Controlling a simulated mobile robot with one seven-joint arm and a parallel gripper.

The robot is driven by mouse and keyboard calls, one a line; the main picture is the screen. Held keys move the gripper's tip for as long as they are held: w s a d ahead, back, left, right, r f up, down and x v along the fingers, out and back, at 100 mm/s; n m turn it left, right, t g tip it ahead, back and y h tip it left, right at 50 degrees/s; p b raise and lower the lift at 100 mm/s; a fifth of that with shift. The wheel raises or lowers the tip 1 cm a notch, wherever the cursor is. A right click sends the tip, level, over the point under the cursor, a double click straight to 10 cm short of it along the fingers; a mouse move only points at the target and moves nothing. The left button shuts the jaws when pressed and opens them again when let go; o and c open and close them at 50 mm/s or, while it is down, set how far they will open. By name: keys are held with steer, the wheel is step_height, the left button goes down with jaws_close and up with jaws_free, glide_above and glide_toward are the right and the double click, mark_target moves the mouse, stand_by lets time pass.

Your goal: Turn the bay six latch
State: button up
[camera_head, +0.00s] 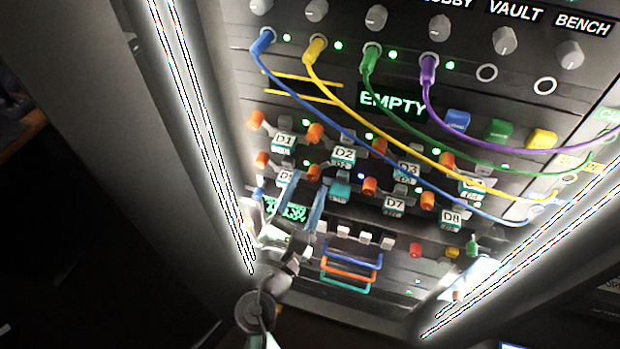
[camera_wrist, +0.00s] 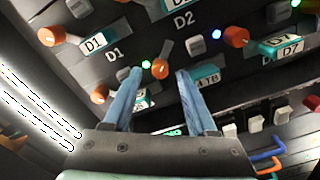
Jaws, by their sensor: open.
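The bay six latch, an orange knob (camera_head: 313,173), is in the lower bay row between the D5 and D7 latches. In the wrist view the orange knob (camera_wrist: 160,68) shows between my fingertips, with a teal 4 TB label to its right. My gripper (camera_head: 308,183) is open, its two blue fingers pointing up at the panel on either side of the knob. It also shows in the wrist view (camera_wrist: 160,74). I see a gap between each finger and the knob; the remaining depth is hard to judge. The D6 lettering is hidden by the right finger.
Neighbouring orange latches sit close by: D5 (camera_wrist: 100,93) at left and D7 (camera_wrist: 235,37) at right. Blue, yellow, green and purple cables (camera_head: 430,115) droop across the panel's right. White switches (camera_head: 365,236) and coloured loops (camera_head: 350,270) lie below. A bright light strip (camera_head: 205,140) edges the left.

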mark_target(319, 171)
steer(key=shift+x, duration=1.1)
jaws_close()
